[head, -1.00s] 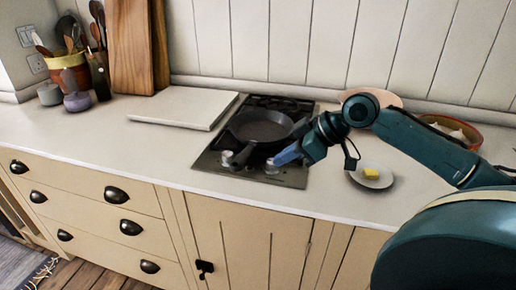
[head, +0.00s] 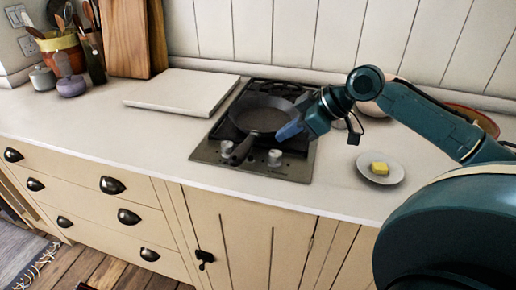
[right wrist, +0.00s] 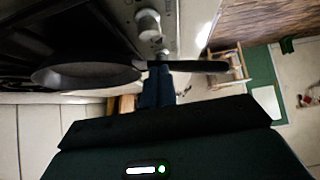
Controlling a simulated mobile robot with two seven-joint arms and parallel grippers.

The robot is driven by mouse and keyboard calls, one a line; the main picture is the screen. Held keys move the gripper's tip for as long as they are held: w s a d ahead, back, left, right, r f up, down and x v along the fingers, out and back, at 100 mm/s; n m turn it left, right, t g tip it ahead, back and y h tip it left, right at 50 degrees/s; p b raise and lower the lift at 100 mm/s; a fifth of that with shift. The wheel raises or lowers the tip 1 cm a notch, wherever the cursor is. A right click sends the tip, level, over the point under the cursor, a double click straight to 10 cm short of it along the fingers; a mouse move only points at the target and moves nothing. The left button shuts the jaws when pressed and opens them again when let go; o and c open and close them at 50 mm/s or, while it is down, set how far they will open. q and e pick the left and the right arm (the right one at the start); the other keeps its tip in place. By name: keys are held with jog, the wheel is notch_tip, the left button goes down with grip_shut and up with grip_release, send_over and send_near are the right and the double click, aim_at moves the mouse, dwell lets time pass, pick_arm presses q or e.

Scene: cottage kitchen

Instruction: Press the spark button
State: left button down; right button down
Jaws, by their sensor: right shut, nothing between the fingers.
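The hob (head: 205,152) is set in the counter, with two silver knobs on its front strip: a left knob (head: 227,149) and a right knob (head: 275,157). One knob (right wrist: 148,24) also shows in the right wrist view. I cannot make out the spark button for certain; it is too small or hidden. A dark frying pan (head: 262,115) sits on the hob, its handle pointing to the front between the knobs. My right gripper (head: 287,132) is shut and empty, over the hob's right side behind the right knob. Its fingers (right wrist: 158,88) point toward the hob front in the right wrist view. My left gripper is out of view.
A plate (head: 394,179) with a yellow block (head: 379,168) is to the right of the hob. A white board (head: 180,92) lies to its left. Bowls (head: 470,118) stand behind my right arm.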

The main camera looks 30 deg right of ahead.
aim_at(258, 162)
jog(key=x, duration=0.9)
jog(key=shift+w+f+p, duration=0.1)
jog(key=shift+w+p, duration=0.05)
jog(key=shift+p, duration=0.25)
